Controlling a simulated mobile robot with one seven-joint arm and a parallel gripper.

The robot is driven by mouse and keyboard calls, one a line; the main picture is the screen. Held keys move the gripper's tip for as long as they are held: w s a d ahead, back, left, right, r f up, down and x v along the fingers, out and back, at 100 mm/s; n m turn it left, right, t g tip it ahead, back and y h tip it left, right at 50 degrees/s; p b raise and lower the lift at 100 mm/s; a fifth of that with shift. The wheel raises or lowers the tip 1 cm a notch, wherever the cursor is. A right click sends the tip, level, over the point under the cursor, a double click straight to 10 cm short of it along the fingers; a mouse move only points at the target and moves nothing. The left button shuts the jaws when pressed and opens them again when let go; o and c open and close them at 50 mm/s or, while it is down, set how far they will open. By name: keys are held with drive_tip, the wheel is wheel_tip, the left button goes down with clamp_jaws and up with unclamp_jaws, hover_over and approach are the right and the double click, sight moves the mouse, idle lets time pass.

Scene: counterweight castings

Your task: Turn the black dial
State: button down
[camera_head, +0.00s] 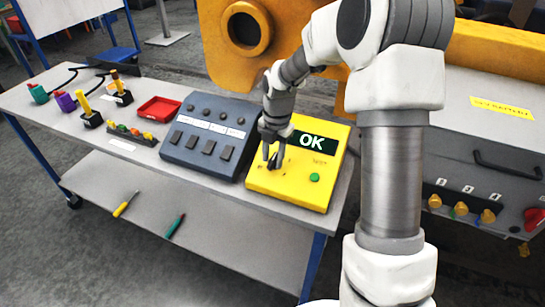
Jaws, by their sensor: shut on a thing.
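A yellow test box (329,139) sits at the right end of the bench top. Its dark display reads OK, and a green button (314,177) is at its lower right. My gripper (273,165) points down at the left part of the box's top face. Its fingers are shut on a small dark thing there, which looks like the black dial (277,161). The fingers hide most of it, so its pointer position cannot be told.
A dark blue panel (211,134) with several knobs and black switches stands left of the yellow box. A red tray (159,109), a small strip with coloured parts (131,134) and upright yellow-handled devices (91,114) are further left. Screwdrivers (125,204) lie on the lower shelf (215,215).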

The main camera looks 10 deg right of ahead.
drive_tip(key=m+t+y+b, duration=0.1)
drive_tip(key=m, duration=0.2)
drive_tip(key=shift+d, duration=0.15)
drive_tip(key=m+t+b, duration=0.2)
drive_tip(key=m, duration=0.1)
drive_tip(key=shift+s+f+y, duration=0.15)
drive_tip(key=shift+y, duration=0.25)
drive_tip(key=m+t+b, duration=0.1)
drive_tip(key=m+b, duration=0.2)
drive_tip(key=m, duration=0.1)
drive_tip(key=shift+s+d+f+t, duration=0.1)
drive_tip(key=shift+t, duration=0.3)
drive_tip(key=m+t+b, duration=0.1)
drive_tip(key=m+b, duration=0.1)
drive_tip(key=m, duration=0.1)
drive_tip(key=shift+s+t, duration=0.15)
drive_tip(key=shift+t, duration=0.25)
drive_tip(key=m+t+h+b, duration=0.1)
drive_tip(key=m, duration=0.2)
drive_tip(key=shift+s+a+m+t+h+b, duration=0.15)
drive_tip(key=shift+m+t+h+b, duration=0.2)
drive_tip(key=shift+m, duration=0.35)
drive_tip(key=shift+w+a+m+t+h+b, duration=0.15)
drive_tip(key=shift+m+t+b, duration=0.1)
drive_tip(key=shift+m+b, duration=0.35)
drive_tip(key=shift+s+m, duration=0.1)
drive_tip(key=shift+m, duration=0.2)
drive_tip(key=shift+m+t+h, duration=0.3)
drive_tip(key=shift+m+h, duration=0.2)
drive_tip(key=shift+m, duration=0.5)
